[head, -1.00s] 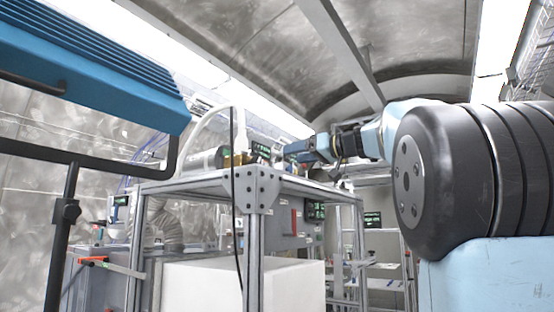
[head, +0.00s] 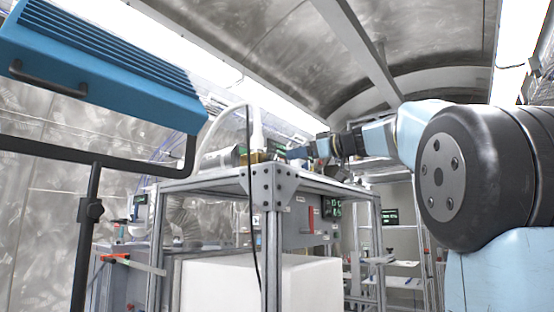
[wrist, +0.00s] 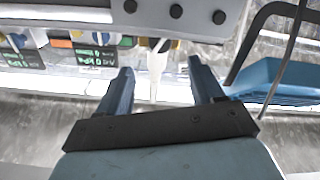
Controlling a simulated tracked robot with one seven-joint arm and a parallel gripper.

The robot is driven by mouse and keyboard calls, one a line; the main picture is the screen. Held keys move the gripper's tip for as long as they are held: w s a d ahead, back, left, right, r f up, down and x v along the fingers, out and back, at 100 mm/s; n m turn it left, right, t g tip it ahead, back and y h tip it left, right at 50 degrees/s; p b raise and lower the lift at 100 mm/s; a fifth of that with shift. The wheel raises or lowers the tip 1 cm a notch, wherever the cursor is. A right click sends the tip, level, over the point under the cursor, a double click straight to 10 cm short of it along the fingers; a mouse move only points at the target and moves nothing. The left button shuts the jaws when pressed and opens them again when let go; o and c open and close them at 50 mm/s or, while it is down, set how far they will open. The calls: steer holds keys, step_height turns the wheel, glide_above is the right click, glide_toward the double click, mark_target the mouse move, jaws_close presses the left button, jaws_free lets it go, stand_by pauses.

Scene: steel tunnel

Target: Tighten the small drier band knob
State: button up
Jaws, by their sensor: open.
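I cannot make out the small drier band knob for certain in either view. In the head view my gripper (head: 292,152) reaches over the top of the metal-framed bench (head: 215,181), close to a brass-coloured fitting (head: 256,157) and a white upright tube (head: 257,128). In the wrist view my gripper (wrist: 160,82) is open, with its two dark blue fingers apart. A blurred white tapered piece (wrist: 156,64) shows between the fingers. I cannot tell its distance, and nothing is visibly held.
A blue ribbed lamp housing (head: 110,75) on a black stand (head: 85,225) is at the left. A black cable (head: 251,200) hangs before the bench. A white box (head: 235,285) stands below. The wrist view shows a grey plate with dark round studs (wrist: 195,14) and green-lettered displays (wrist: 95,55).

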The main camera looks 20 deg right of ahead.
mark_target(274, 158)
steer(key=x, duration=0.9)
steer(key=shift+w, duration=0.1)
steer(key=shift+c, duration=0.2)
steer(key=c, duration=1)
steer(key=shift+m, duration=2.9)
steer(key=o, duration=1)
